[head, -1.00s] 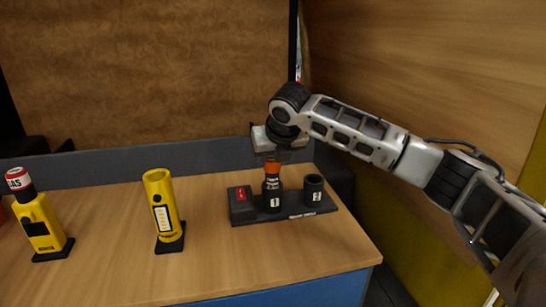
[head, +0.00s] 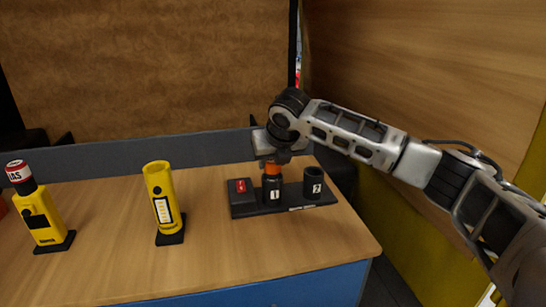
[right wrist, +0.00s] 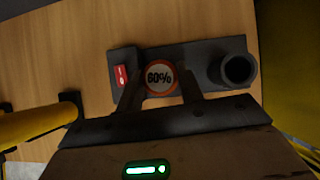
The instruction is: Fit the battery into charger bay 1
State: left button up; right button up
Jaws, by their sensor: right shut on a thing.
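The charger (head: 243,209) is a dark base on the table with two round bays, marked 1 and 2. The battery (head: 272,169) stands upright, its lower part down inside bay 1 (head: 265,190) and hidden by the bay wall. Its orange upper part shows above the rim; I cannot tell if it touches bottom. My right gripper (head: 272,160) is shut on the battery from above. The right wrist view shows the battery's round top (right wrist: 160,78), with a percent label in an orange ring, between the fingers. Bay 2 (head: 314,184) is empty. My left gripper is out of view.
A yellow torch-like tube (head: 159,190) with an open top stands left of the charger. A yellow device with a red-and-white cap (head: 40,218) stands at the far left. The table (head: 230,258) is clear in front of the charger. A low grey panel (head: 150,153) runs behind.

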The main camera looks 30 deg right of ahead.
jog(key=shift+f, duration=0.7)
dwell(0.3)
jog(key=o, duration=1.1)
jog(key=shift+o, duration=0.2)
jog(key=shift+f, duration=0.1)
jog(key=b+v, duration=0.1)
jog(key=v, duration=1.5)
